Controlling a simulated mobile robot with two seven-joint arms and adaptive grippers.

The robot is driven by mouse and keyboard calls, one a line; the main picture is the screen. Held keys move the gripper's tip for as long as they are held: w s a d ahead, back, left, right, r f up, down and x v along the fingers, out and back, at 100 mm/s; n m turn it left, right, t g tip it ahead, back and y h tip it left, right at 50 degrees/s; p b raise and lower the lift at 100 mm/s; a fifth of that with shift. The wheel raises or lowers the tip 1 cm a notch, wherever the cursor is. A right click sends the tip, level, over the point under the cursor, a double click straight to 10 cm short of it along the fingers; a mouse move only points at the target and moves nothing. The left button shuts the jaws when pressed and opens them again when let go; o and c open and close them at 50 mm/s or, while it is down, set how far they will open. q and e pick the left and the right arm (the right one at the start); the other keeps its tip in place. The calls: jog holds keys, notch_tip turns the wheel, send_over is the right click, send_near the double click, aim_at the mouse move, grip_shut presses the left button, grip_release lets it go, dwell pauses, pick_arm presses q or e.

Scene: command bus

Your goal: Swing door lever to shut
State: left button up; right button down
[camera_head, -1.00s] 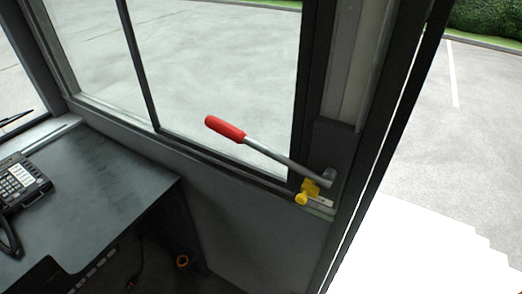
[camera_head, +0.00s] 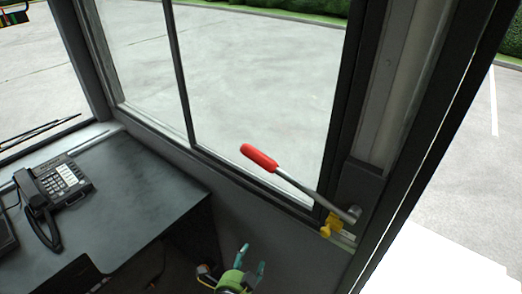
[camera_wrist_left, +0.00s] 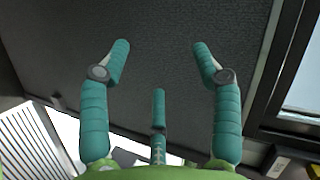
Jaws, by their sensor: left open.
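The door lever (camera_head: 295,188) has a red grip and a grey metal rod. It runs from its pivot at the dark door post, lower right, up and left across the window in the head view. A yellow piece (camera_head: 331,225) sits by the pivot. My left gripper (camera_head: 253,259) is at the bottom of the head view, below and left of the lever and apart from it. Its teal fingers are open and empty. The left wrist view shows the fingers (camera_wrist_left: 160,62) spread before a dark panel. The lever's grip does not show there. My right gripper is not in view.
A dark desk (camera_head: 130,205) with a black telephone (camera_head: 55,190) stands at the left. The window frame (camera_head: 178,75) and door post (camera_head: 361,190) bound the space behind and right of the lever. An opening to the bright ground lies at the right.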

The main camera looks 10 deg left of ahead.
pick_arm(q)
notch_tip(320, 180, up, 18)
jog(key=w+d+m+t+p, duration=0.1)
jog(key=w+d+m+t, duration=0.1)
jog(key=w+m+t, duration=0.15)
jog(key=m+t, duration=0.1)
jog(key=t, duration=0.2)
send_near(260, 160)
jog(key=w+f, duration=0.1)
jog(key=w, duration=0.4)
jog(key=p+x, duration=0.3)
jog(key=x, duration=0.3)
jog(key=shift+s+r, duration=0.1)
jog(key=shift+r, duration=0.05)
jog(key=shift+w+d, duration=0.1)
jog(key=shift+w, duration=0.25)
grip_shut()
